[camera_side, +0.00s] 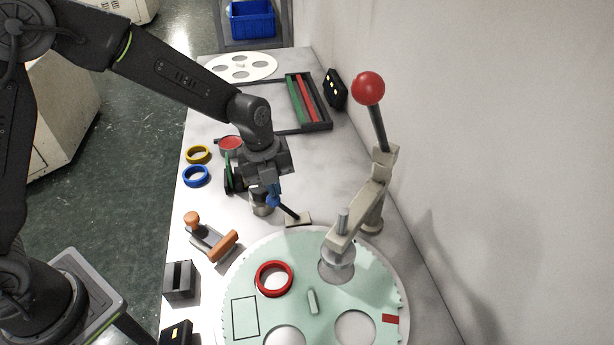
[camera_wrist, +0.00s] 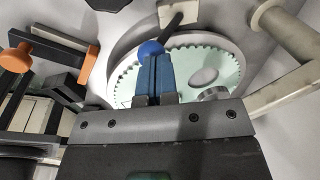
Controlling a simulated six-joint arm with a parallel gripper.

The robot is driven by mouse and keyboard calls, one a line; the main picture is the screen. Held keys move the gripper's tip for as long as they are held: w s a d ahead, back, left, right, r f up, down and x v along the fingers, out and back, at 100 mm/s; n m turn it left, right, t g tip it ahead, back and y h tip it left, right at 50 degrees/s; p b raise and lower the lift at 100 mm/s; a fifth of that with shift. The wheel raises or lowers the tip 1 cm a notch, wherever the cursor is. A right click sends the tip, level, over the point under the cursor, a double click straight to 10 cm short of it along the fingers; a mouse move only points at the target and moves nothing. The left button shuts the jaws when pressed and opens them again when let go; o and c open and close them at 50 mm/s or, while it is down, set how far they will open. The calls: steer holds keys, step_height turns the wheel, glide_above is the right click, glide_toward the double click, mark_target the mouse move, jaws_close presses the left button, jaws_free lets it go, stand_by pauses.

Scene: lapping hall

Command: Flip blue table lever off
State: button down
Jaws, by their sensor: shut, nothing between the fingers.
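The blue table lever has a blue ball knob (camera_side: 272,202) on a dark rod, which slants down to a small beige base (camera_side: 298,219) at the upper edge of the pale green disc. The rod leans left, toward my gripper. My gripper (camera_side: 273,188) points down, its blue fingers shut and empty right at the knob. In the wrist view the closed fingertips (camera_wrist: 154,58) overlap the lower part of the blue knob (camera_wrist: 149,48). I cannot tell whether they touch it. The lever's rod (camera_wrist: 172,24) runs up and right from the knob.
The toothed green disc (camera_side: 313,270) carries a red ring (camera_side: 274,279). A beige press with a red-ball lever (camera_side: 368,88) stands right of my gripper. An orange-handled tool (camera_side: 212,238), blue ring (camera_side: 195,176) and yellow ring (camera_side: 198,155) lie left. Bare table shows around the lever.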

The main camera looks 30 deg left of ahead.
steer(key=shift+w+d+r, duration=0.2)
steer(key=shift+w+r, duration=0.05)
steer(key=shift+r, duration=0.2)
steer(key=s+a+r+n+t, duration=0.1)
steer(key=s+a+r+n, duration=0.15)
steer(key=r, duration=0.55)
steer(key=s+a+r+n, duration=0.2)
steer(key=s+r+n, duration=0.15)
steer(key=r, duration=0.45)
steer(key=s+a+n+t, duration=0.1)
steer(key=s+a+n, duration=0.2)
steer(key=s+n, duration=0.5)
steer(key=s+a+r+n+t+y, duration=0.1)
steer(key=s+a+n+t, duration=0.1)
steer(key=s+n, duration=0.6)
steer(key=a+n, duration=0.1)
steer(key=n, duration=0.3)
steer(key=shift+s+r+t+y, duration=0.15)
steer(key=shift+r+t+y, duration=0.15)
